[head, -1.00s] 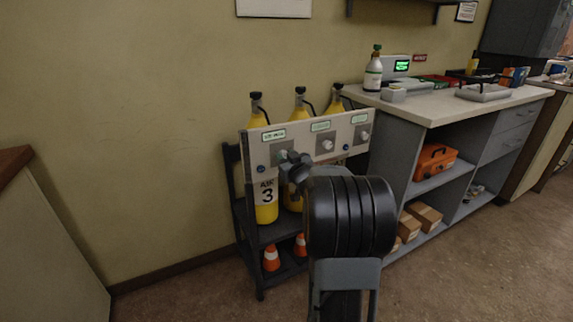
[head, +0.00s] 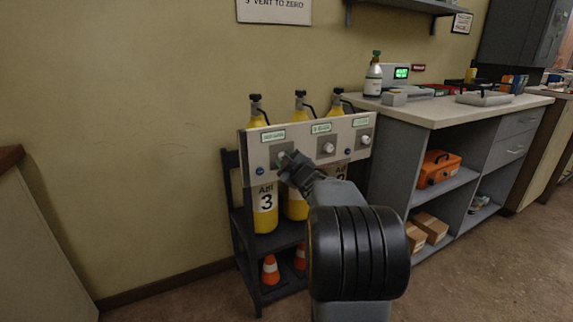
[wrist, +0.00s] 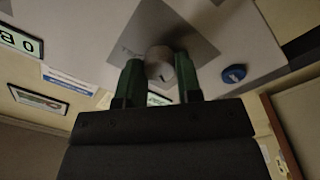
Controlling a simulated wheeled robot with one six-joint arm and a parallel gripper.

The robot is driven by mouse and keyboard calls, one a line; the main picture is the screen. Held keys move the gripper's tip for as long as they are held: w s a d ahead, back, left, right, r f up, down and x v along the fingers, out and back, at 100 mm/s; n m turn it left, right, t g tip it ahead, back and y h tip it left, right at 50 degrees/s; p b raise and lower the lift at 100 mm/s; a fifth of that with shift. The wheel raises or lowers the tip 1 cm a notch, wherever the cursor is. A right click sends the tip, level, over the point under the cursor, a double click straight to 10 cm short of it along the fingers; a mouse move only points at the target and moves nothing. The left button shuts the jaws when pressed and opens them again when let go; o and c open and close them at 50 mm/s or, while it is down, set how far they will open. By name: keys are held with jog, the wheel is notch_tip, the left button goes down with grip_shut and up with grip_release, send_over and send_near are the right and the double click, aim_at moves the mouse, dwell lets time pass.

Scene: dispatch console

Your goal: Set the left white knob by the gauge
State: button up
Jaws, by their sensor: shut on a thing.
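The left white knob (wrist: 159,62) sits on a grey square plate on the pale panel (head: 251,152). In the wrist view my gripper (wrist: 160,82) has its two green-tipped fingers on either side of the knob, shut on it. In the head view my gripper (head: 285,160) reaches the left plate and hides most of that knob. A small green display (head: 273,135) is above it; its reading is too small to make out. The middle knob (head: 328,148) and the right knob (head: 365,138) are uncovered.
Blue buttons (head: 260,171) sit low on the panel. Yellow cylinders (head: 265,205) stand behind it on a dark rack (head: 233,215) with orange cones (head: 270,270) below. A counter (head: 440,106) with a bottle (head: 373,78) stands to the right.

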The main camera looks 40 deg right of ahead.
dwell(0.4)
jog(key=shift+n, duration=0.3)
jog(key=o, duration=0.9)
jog(key=shift+o, duration=0.2)
jog(key=shift+s, duration=0.15)
jog(key=s+a+p, duration=0.2)
jog(key=s+p, duration=0.1)
jog(key=s, duration=1)
jog(key=shift+s+f, duration=0.2)
jog(key=shift+f, duration=0.1)
jog(key=shift+a+p, duration=0.1)
jog(key=shift+p, duration=0.25)
